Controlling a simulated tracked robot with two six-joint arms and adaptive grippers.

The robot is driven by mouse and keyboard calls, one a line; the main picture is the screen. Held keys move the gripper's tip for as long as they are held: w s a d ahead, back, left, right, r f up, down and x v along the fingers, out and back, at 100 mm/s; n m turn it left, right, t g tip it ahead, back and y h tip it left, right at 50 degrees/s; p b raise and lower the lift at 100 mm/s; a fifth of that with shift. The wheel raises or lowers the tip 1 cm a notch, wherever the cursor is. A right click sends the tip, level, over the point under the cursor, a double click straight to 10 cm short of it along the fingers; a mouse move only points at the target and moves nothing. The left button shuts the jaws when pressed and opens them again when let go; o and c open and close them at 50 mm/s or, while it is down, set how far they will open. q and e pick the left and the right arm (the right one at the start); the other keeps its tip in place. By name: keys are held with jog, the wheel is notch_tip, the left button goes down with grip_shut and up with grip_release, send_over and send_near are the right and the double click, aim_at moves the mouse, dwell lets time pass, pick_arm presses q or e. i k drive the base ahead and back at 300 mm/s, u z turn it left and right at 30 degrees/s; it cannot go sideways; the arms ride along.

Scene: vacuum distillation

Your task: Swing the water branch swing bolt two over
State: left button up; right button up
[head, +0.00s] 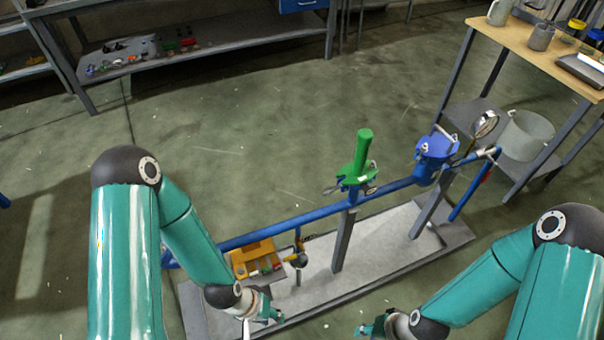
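A blue pipe (297,220) runs above a grey base plate. A green branch (364,150) with a green flange stands upright on it. Further right a blue flanged branch (436,147) carries pale bolt-like parts. Small metal bolts show around both flanges, but I cannot tell which is swing bolt two or its position. My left gripper (262,318) is low at the near side of the plate, well away from both flanges. Its fingers look apart with nothing between them. My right gripper (374,328) is low at the bottom edge, small and partly hidden; its opening is unclear.
The base plate (375,255) has grey posts under the pipe. An orange tray (254,258) with small parts sits beside my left forearm. Open floor lies behind.

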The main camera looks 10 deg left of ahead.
aim_at(332, 190)
jog(key=z, duration=0.05)
jog(key=i, duration=0.15)
jog(key=u, duration=0.1)
jog(key=k, duration=1.3)
jog(key=z, duration=0.45)
jog(key=i, duration=0.75)
jog(key=z, duration=0.4)
jog(key=i, duration=1)
jog(key=u, duration=0.65)
